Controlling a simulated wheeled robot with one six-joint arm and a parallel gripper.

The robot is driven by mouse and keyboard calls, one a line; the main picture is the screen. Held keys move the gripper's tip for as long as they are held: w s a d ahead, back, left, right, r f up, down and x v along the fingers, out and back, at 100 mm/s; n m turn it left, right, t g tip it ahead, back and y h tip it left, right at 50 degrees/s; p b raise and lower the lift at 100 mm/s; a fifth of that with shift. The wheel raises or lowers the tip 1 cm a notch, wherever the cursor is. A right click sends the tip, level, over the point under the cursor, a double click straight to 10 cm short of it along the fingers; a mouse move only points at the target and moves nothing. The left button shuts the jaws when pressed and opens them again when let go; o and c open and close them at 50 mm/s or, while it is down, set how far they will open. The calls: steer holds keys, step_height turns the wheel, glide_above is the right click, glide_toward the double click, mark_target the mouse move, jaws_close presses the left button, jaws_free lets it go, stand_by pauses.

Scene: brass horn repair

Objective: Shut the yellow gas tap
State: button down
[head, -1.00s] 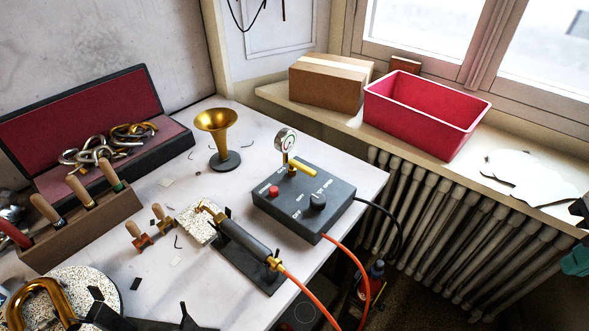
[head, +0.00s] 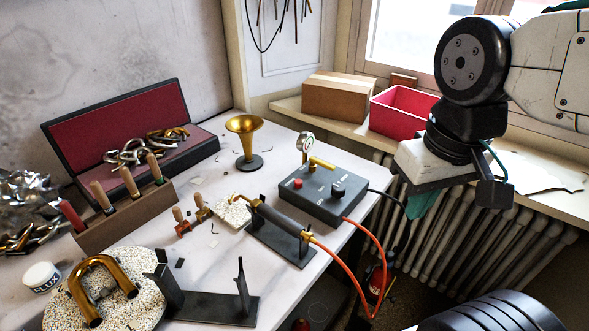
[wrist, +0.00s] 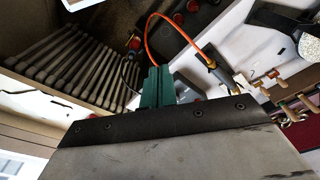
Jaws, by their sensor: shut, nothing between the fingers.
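The yellow gas tap (head: 321,163) is a short yellow lever on the back of a dark grey control box (head: 316,208), beside the foot of a round gauge (head: 305,142). The box also carries a red button and a black knob. My gripper (head: 420,204) hangs right of the box, beyond the table edge and in front of the radiator. Its teal fingers are shut and empty, apart from the tap, and partly hidden by the hand in the head view. In the wrist view the fingers (wrist: 156,88) point toward the hose; I cannot make out the tap there.
A torch (head: 279,224) rests on a black stand before the box, with an orange hose (head: 372,268) looping off the table. A black cable leaves the box's right side. A brass horn bell (head: 247,138) stands behind left. A cardboard box and red bin (head: 395,113) occupy the sill.

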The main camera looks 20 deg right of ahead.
steer(key=w+a+f+m+h, duration=0.1)
steer(key=w+a+m, duration=0.2)
steer(key=w, duration=0.5)
steer(key=w+a+f+m+h, duration=0.1)
steer(key=w+a+f+m, duration=0.1)
steer(key=w, duration=0.7)
steer(key=w+a+f+m+t+h, duration=0.1)
steer(key=w+a+m, duration=0.3)
steer(key=w, duration=0.4)
steer(key=shift+w+f+m+h, duration=0.35)
steer(key=shift+f+m, duration=0.2)
steer(key=shift+m, duration=0.35)
steer(key=x, duration=1)
steer(key=shift+w, duration=0.1)
steer(key=shift+w+d, duration=0.75)
steer(key=shift+d, duration=0.3)
steer(key=shift+w+d, duration=0.45)
steer(key=shift+d, duration=0.1)
